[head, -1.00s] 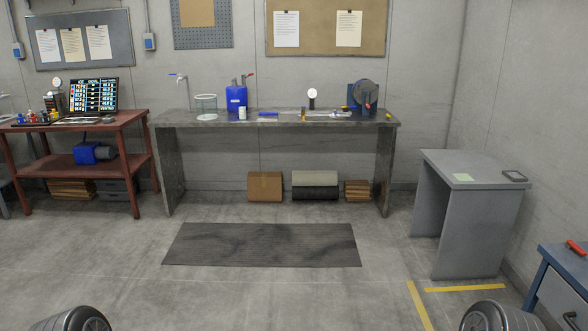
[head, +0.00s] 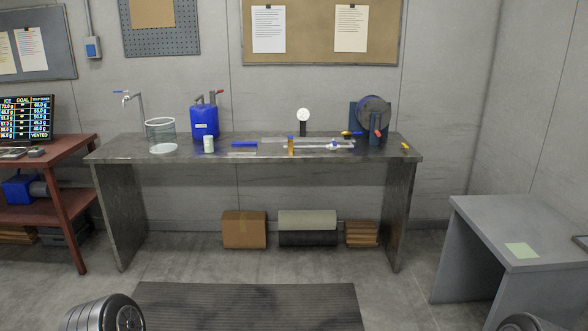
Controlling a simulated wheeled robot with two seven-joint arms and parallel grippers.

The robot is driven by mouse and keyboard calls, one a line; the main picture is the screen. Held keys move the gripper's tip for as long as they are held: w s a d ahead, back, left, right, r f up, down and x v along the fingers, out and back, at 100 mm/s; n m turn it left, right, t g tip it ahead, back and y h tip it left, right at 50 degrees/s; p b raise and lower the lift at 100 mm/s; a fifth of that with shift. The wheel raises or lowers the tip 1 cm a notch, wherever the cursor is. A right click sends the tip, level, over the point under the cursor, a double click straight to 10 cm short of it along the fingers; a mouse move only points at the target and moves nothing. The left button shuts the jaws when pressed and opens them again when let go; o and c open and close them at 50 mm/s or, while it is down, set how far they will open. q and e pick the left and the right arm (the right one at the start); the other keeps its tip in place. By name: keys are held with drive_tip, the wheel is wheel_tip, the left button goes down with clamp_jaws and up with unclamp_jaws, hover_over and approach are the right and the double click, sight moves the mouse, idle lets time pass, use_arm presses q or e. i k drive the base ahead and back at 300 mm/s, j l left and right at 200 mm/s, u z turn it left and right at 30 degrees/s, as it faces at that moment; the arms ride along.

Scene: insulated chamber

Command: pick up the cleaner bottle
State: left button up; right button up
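A long dark grey bench (head: 130,152) stands against the back wall, ahead of me. A blue jug (head: 204,122) with a white label is on its left half, with a small white container (head: 209,144) in front of it. A small amber bottle-like thing (head: 291,146) stands upright near the bench's middle. I cannot read the labels, so I cannot tell which of these is the cleaner bottle. Only rounded parts of my arms show at the lower edge; neither gripper is in view.
The bench also holds a glass vessel (head: 160,133), a tap (head: 134,102), a gauge (head: 303,120) and a dark round device (head: 373,116). A box (head: 244,229) sits underneath. A dark mat (head: 250,306) lies before it; a grey table (head: 520,220) stands right.

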sight(208, 141)
drive_tip(key=i+l+u, duration=0.1)
drive_tip(key=i+u, duration=0.15)
drive_tip(key=i, duration=0.25)
drive_tip(key=i+l+u, duration=0.15)
drive_tip(key=i+u, duration=0.15)
drive_tip(key=i, duration=0.2)
drive_tip(key=i+l+u, duration=0.25)
drive_tip(key=i, duration=0.2)
drive_tip(key=i+l+u, duration=0.25)
drive_tip(key=i+l, duration=0.15)
drive_tip(key=i+l+u, duration=0.45)
drive_tip(key=u, duration=0.15)
drive_tip(key=i+l+u, duration=0.15)
drive_tip(key=l+u, duration=0.15)
drive_tip(key=l, duration=0.15)
drive_tip(key=i+l+u, duration=0.15)
drive_tip(key=l+u, duration=0.15)
drive_tip(key=i+l+u, duration=0.1)
drive_tip(key=l+u, duration=0.25)
drive_tip(key=l, duration=0.1)
